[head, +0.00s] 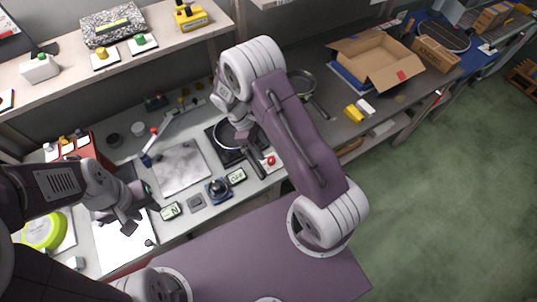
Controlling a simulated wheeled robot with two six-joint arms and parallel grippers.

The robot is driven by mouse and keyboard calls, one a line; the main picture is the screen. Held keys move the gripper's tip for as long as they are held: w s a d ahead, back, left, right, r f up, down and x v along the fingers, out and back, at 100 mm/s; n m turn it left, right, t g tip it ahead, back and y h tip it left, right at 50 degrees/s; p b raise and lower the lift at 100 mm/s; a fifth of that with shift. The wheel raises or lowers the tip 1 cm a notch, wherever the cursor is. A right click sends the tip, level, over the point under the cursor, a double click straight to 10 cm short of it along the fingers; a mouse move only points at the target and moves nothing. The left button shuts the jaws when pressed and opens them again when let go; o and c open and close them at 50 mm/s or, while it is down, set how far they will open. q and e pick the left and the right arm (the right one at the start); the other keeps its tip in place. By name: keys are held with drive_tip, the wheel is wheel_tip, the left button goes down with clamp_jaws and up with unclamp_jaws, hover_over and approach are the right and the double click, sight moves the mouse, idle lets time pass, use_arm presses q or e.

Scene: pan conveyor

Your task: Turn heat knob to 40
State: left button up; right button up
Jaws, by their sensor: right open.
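A black round knob (218,187) stands on a dark base at the front edge of the workbench, between two small displays. A red knob or button (270,160) sits on a white plate to its right. I cannot read the displays or tell which one is the heat knob. My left gripper (132,222) hangs over a white sheet at the left front, apart from both; its finger gap is unclear. My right gripper (228,108) is open beside the pan, partly hidden by its own arm, away from the knobs.
A dark pan (232,134) sits on a black burner behind the knobs. A grey square plate (181,168) lies to its left. One display (170,210) is left of the black knob, another (236,175) right. An open cardboard box (375,62) stands at the back right.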

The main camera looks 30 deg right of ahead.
sight(271, 159)
drive_tip(key=p+x, duration=0.1)
drive_tip(key=x, duration=0.5)
drive_tip(key=shift+d+f, duration=0.2)
drive_tip(key=shift+f, duration=0.1)
drive_tip(key=shift+s+f, duration=0.1)
drive_tip(key=shift+f, duration=0.25)
drive_tip(key=shift+d, duration=0.1)
clamp_jaws()
